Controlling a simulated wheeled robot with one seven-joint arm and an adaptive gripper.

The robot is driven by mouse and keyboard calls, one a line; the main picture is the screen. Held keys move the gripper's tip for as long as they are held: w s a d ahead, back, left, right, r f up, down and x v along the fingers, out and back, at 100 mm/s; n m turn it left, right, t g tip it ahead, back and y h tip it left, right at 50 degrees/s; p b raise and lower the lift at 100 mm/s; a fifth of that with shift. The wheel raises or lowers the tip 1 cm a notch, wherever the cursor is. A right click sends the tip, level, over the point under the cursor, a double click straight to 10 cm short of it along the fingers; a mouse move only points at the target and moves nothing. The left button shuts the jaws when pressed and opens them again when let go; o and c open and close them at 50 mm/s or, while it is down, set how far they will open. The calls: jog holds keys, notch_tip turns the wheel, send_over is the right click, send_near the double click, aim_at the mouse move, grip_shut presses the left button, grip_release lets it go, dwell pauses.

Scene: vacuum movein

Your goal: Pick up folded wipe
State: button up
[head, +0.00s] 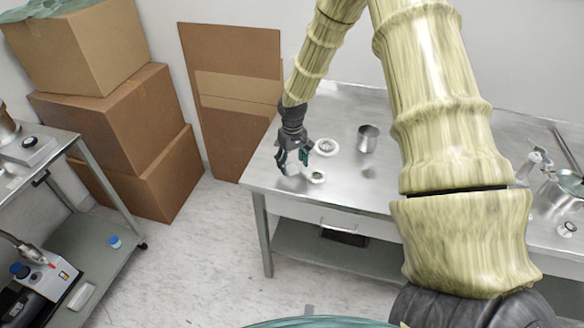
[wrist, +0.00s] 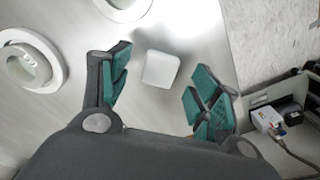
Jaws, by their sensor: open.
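The folded wipe (wrist: 160,69) is a small white square pad lying flat on the steel table (wrist: 150,110). In the wrist view it sits between and just beyond the fingers of my gripper (wrist: 163,88). The gripper is open with its teal-padded fingers spread to either side, and nothing is held. In the head view my gripper (head: 293,156) points down over the left end of the table (head: 340,185). The wipe shows there only as a small pale patch, partly hidden by the fingers.
A metal cup (head: 368,139) stands farther right. Cardboard boxes (head: 110,130) and a cart (head: 95,240) stand left of the table, with open floor between.

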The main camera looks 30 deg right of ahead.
jog(key=shift+f+p, duration=0.35)
jog(key=shift+f, duration=0.85)
jog(key=c, duration=0.9)
jog(key=shift+r, duration=0.1)
jog(key=shift+r+b, duration=0.85)
jog(key=shift+r, duration=0.25)
jog(key=s+a+r+b, duration=0.1)
jog(key=s+a+b, duration=0.1)
jog(key=s, duration=0.2)
jog(key=s+a+b, duration=0.1)
jog(key=s+a, duration=0.2)
jog(key=s, duration=0.2)
jog(key=s+a+r+b, duration=0.1)
jog(key=s+a+b, duration=0.1)
jog(key=s, duration=0.3)
jog(key=shift+a+r+b, duration=0.3)
jog(key=shift+a+r, duration=0.05)
